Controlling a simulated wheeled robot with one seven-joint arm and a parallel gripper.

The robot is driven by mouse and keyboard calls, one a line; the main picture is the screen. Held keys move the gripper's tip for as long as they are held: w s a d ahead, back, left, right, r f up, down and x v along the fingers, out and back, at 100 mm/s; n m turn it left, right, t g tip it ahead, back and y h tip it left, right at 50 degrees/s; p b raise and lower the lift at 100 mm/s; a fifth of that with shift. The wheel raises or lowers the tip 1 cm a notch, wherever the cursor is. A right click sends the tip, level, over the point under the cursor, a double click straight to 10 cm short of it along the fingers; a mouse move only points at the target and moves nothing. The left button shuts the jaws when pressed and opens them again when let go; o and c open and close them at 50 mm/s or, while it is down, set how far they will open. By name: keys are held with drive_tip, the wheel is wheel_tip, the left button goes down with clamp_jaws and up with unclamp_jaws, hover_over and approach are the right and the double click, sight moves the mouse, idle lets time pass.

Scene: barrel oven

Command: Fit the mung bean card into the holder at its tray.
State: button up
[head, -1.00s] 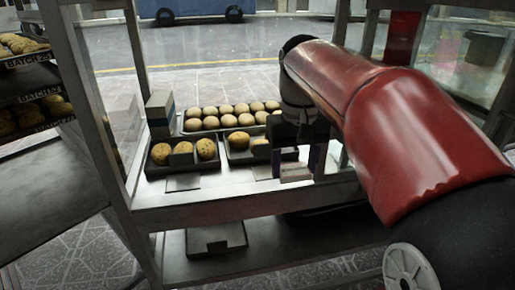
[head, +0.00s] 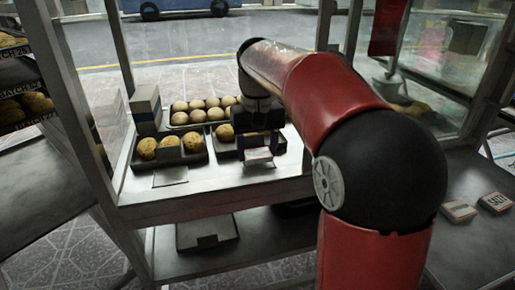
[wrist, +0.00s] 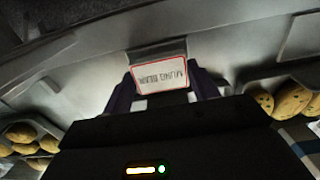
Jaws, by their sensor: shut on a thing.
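The mung bean card (wrist: 160,75) is white with a red border, and its lettering reads upside down in the wrist view. My gripper (wrist: 165,90) is shut on it, one dark finger at each side. In the head view my gripper (head: 262,148) holds the card (head: 259,156) at the front of the right-hand tray (head: 226,153), which it partly covers. A grey strip (wrist: 158,52) lies just beyond the card in the wrist view; I cannot tell whether it is the holder or whether the card touches it.
A tray of pastries (head: 136,160) with a flat plate (head: 170,177) before it stands to the left. A tray of round buns (head: 205,108) is behind. A box (head: 146,108) stands at back left. Metal posts frame the counter. Small cards (head: 459,210) lie at right.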

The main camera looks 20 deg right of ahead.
drive_tip(key=shift+f, duration=0.55)
drive_tip(key=o, duration=1)
drive_tip(key=shift+c, duration=0.2)
